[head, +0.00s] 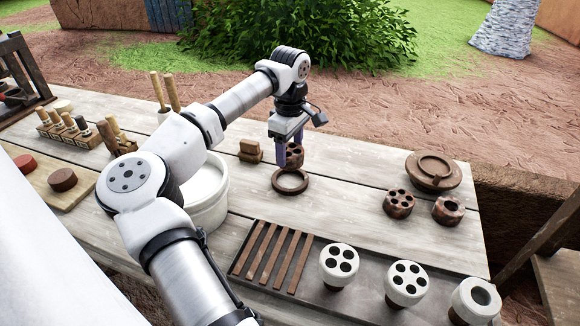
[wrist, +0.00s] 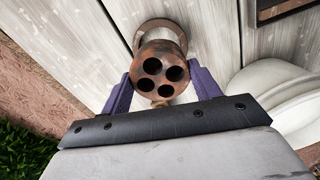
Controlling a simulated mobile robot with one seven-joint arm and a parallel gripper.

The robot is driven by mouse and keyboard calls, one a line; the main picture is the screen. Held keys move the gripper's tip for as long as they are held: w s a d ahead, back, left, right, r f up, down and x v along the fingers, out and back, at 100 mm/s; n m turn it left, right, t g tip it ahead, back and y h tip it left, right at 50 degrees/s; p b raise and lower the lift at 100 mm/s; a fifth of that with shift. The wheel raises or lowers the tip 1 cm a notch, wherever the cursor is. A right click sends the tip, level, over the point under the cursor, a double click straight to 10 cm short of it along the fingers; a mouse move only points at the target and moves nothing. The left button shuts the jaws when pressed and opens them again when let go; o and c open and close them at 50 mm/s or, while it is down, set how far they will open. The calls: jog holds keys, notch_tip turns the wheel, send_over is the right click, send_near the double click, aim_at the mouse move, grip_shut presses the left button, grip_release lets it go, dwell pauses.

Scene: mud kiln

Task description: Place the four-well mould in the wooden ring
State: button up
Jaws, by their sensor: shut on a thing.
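My gripper (head: 292,153) is shut on a brown, round mould with four dark wells (wrist: 158,72). In the wrist view its wells face the camera, between the two purple fingers. In the head view the held mould (head: 294,155) is partly hidden by the fingers. The wooden ring (head: 291,181) lies flat on the table just below the mould, a little nearer the robot in the picture. In the wrist view the ring (wrist: 160,25) shows partly behind the mould. The mould appears to be above the ring and apart from it.
A small wooden block (head: 250,151) stands left of the ring, and a large white bowl (head: 205,195) further left. A slatted rack (head: 271,254) and white moulds (head: 339,264) are in front.

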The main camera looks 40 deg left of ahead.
aim_at(290, 150)
jog(key=shift+f+p, duration=0.4)
jog(key=shift+f, duration=2.95)
jog(key=shift+f, duration=0.2)
jog(key=o, duration=1.1)
jog(key=shift+r, duration=0.1)
notch_tip(290, 150, up, 12)
jog(key=shift+r+b, duration=0.1)
jog(key=shift+b, duration=0.65)
